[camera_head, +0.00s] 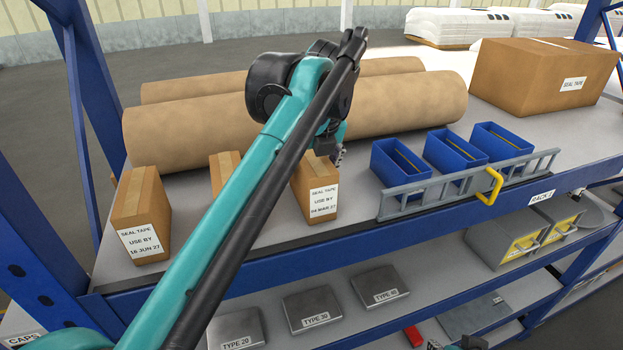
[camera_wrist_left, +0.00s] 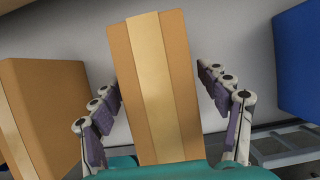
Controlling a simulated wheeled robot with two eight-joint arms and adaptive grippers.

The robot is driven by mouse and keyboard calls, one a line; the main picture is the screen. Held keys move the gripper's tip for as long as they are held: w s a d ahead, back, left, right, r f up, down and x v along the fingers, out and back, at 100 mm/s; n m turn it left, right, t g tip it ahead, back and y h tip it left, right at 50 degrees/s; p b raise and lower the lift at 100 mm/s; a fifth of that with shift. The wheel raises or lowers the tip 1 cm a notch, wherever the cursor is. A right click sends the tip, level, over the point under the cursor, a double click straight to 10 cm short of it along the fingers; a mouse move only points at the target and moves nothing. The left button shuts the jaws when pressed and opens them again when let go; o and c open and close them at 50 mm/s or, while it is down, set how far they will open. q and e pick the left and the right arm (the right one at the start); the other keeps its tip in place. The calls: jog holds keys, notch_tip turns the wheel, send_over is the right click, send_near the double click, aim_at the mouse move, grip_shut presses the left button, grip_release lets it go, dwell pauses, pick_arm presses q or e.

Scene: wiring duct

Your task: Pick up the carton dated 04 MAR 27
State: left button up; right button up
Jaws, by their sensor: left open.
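The carton labelled SEAL TAPE, USE BY 04 MAR 27 (camera_head: 316,192) stands upright on the upper shelf. My left gripper (camera_head: 336,153) is above it, mostly hidden by my arm. In the left wrist view the carton (camera_wrist_left: 152,60) lies between the spread fingers of the open left gripper (camera_wrist_left: 158,88), with gaps on both sides. A carton dated 16 JUN 27 (camera_head: 141,215) stands at the left. A third carton (camera_head: 222,170) is mostly behind my arm, its label hidden. At the bottom edge, a small part of what looks like my right gripper (camera_head: 468,343) shows.
Blue bins (camera_head: 400,165) and a grey ladder-like tray with a yellow handle (camera_head: 440,194) are right of the cartons. Large brown rolls (camera_head: 400,105) lie behind. A big SEAL TAPE box (camera_head: 515,75) stands back right. Grey TYPE boxes (camera_head: 312,305) sit on the lower shelf.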

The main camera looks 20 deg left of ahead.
pick_arm(q)
jog(key=shift+w+f, duration=0.1)
jog(key=shift+f, duration=0.15)
dwell(0.5)
jog(key=c, duration=1.4)
